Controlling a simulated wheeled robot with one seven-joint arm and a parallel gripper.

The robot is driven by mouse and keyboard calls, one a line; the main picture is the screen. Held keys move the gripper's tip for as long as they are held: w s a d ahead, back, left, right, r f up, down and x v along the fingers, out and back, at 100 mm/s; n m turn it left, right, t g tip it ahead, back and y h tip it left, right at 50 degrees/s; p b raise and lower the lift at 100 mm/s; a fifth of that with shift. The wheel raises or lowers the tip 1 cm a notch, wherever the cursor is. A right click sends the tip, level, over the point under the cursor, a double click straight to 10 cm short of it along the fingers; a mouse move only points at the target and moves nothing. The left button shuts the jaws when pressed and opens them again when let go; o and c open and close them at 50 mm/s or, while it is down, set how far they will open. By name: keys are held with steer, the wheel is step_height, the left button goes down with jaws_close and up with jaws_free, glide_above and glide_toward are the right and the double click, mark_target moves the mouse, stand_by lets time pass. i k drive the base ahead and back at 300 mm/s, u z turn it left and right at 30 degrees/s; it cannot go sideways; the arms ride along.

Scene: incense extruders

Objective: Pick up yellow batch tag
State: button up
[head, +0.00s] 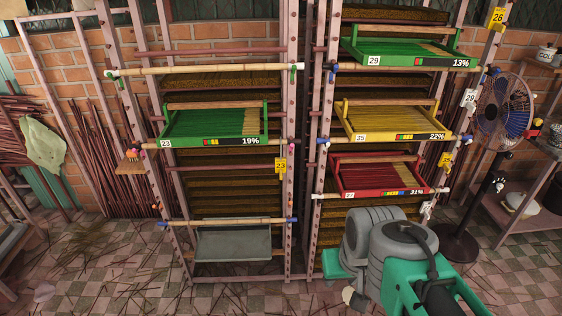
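Several yellow batch tags hang on the rack posts. One marked 23 (280,167) hangs on the post between the two racks, right of the grey tray. One marked 26 (497,16) is high on the far right post. A third yellow tag (445,160) is on the right post beside the red tray; its number is too small to read surely. My arm, grey and green, fills the lower right in front of the right rack. I make out no gripper fingers, and nothing shows as held.
Left rack bears a green tray (215,124) and a grey tray (233,244). Right rack bears green (415,53), yellow (395,121) and red (378,175) trays. Bamboo poles (200,70) stick out past the posts. A fan (502,108) stands right.

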mark_target(280, 163)
steer(key=z, duration=0.2)
steer(key=k, duration=0.4)
steer(key=u, duration=1.45)
steer(key=i, duration=1.6)
steer(key=z, duration=0.7)
